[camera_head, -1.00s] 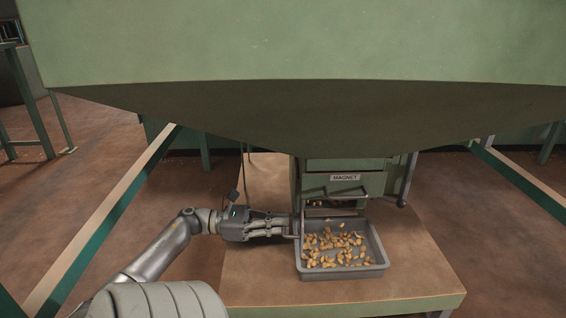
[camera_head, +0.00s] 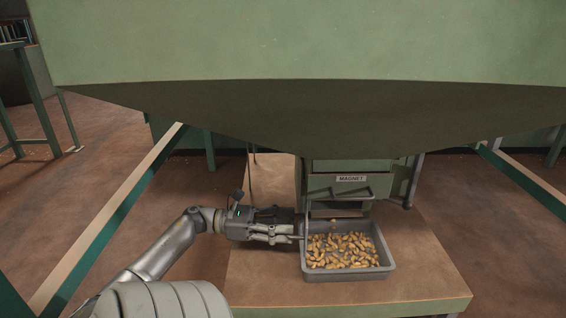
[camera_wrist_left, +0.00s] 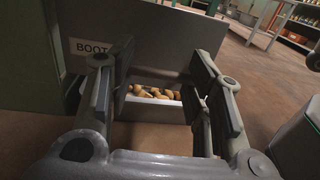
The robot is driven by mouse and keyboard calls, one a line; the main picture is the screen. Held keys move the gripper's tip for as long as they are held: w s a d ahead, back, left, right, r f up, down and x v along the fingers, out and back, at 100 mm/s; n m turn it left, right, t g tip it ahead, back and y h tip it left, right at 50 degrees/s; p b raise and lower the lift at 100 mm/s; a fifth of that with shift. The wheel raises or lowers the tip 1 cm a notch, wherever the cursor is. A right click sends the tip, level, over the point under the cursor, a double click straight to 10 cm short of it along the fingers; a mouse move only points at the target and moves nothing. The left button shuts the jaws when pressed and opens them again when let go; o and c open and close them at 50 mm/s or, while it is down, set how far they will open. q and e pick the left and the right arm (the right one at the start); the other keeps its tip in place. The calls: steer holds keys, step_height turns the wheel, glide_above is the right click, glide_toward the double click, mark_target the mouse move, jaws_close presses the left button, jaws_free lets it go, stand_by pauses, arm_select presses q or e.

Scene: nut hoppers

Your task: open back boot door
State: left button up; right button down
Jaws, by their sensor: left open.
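In the left wrist view a dark grey panel (camera_wrist_left: 165,38) with a white BOOT label (camera_wrist_left: 90,47) stands in front of my left gripper (camera_wrist_left: 158,90). The fingers are open and spread apart, with nothing seen between their tips but the panel's lower edge and a tray beyond. I cannot tell whether a finger touches the panel. In the head view my left gripper (camera_head: 298,229) points right, at the left side of the machine under the hopper, beside the tray's left wall.
The grey tray (camera_head: 389,258) of nuts sits on a wooden board (camera_head: 262,281). A drawer front marked MAGNET (camera_head: 352,179) with a handle is above it. The large green hopper (camera_head: 300,45) overhangs everything, and slanted green legs (camera_head: 110,215) stand at both sides.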

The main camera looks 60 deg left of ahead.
arm_select(q)
steer(key=o, duration=0.6)
steer(key=shift+f, duration=0.1)
